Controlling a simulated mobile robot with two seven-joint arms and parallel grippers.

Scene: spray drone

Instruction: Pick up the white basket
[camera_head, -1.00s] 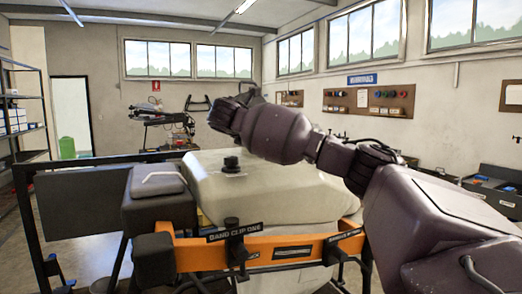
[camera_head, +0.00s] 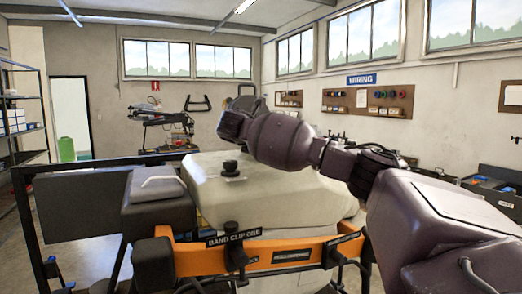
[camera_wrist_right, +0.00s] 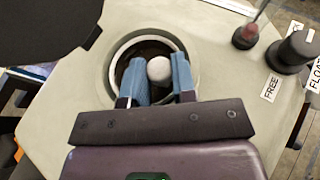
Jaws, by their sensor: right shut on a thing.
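In the right wrist view, my right gripper (camera_wrist_right: 158,82) reaches into a round opening (camera_wrist_right: 118,62) in the pale tank top. Its two blue fingers stand on either side of a white rounded thing, which I take to be the white basket (camera_wrist_right: 159,69). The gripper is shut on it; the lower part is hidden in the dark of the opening. In the head view my right arm crosses above the pale tank (camera_head: 270,205), and its fingers and the basket are hidden. My left gripper is in neither view.
A dark round lid (camera_wrist_right: 45,25) stands close at the upper left of the wrist view. Dark knobs (camera_wrist_right: 290,50) sit right of the opening.

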